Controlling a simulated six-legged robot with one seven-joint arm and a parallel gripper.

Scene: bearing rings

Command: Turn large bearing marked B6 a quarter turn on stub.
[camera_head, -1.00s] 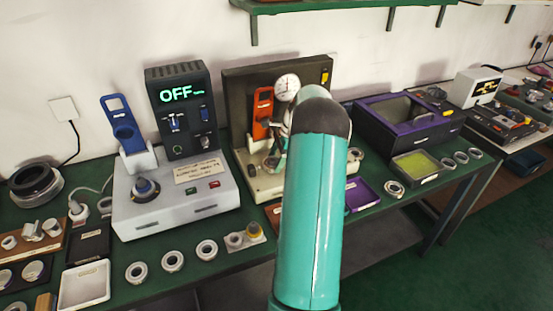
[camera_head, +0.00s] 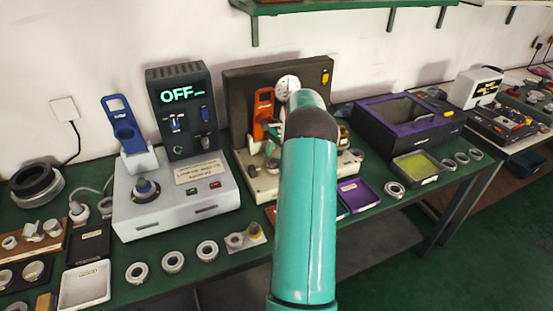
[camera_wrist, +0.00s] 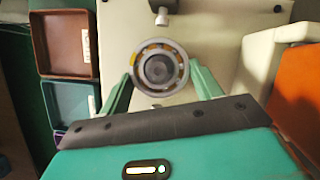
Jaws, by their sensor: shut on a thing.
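The large bearing (camera_wrist: 144,88) shows in the wrist view as a metal ring with an orange-brown cage and a yellow mark on its left side. It sits around the dark round stub (camera_wrist: 158,69) on the pale fixture. The marking B6 cannot be read. My gripper (camera_wrist: 160,84) has its two green fingers on the left and right sides of the bearing and is shut on it. In the head view my teal arm hides the bearing and the gripper.
The pale fixture base (camera_head: 262,188) carries a dial gauge (camera_head: 287,84) and an orange holder (camera_head: 263,105). A purple tray (camera_head: 358,194) lies at its right. A heater unit (camera_head: 175,200) showing OFF stands at the left. Several loose rings lie along the bench front.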

